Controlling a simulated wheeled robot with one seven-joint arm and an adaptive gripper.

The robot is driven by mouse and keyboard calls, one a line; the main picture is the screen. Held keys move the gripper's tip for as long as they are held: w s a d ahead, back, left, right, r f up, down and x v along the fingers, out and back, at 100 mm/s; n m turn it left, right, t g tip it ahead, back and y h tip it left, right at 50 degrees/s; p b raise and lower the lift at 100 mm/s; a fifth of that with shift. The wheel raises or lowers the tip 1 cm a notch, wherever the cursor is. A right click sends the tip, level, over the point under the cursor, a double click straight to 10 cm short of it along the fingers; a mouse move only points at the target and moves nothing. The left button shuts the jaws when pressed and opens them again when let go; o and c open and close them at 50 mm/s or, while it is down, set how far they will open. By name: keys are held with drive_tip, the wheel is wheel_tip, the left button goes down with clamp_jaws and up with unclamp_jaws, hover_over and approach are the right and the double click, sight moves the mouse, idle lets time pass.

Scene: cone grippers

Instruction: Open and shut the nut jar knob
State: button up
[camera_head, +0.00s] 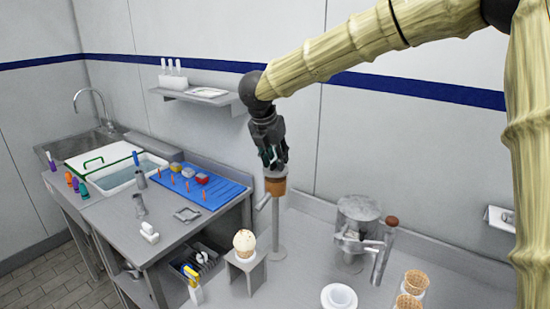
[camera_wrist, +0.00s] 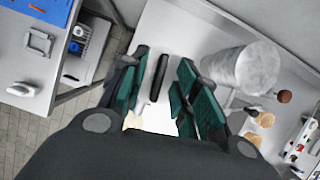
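A brown jar (camera_head: 275,186), which looks like the nut jar, sits on a thin grey stand on the counter, with a pale handle low on its left side. My gripper (camera_head: 270,160) points down right above it, and its fingertips overlap the jar's top in the head view. In the wrist view my gripper (camera_wrist: 160,92) has its green fingers apart. A dark upright bar (camera_wrist: 158,78), likely the knob, shows between them with gaps on both sides. The jar's body is mostly hidden in the wrist view, and I cannot tell whether the knob is open or shut.
A grey cylindrical machine (camera_head: 358,222) and a brown-topped rod (camera_head: 392,221) stand to the right. Cone holders (camera_head: 415,282) and a white bowl (camera_head: 339,297) are in front. An ice cream cone (camera_head: 244,243) stands on a small bench at left. A blue tray (camera_head: 215,187) lies further left.

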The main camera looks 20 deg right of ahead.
drive_tip(key=v, duration=1.2)
drive_tip(key=shift+f, duration=0.1)
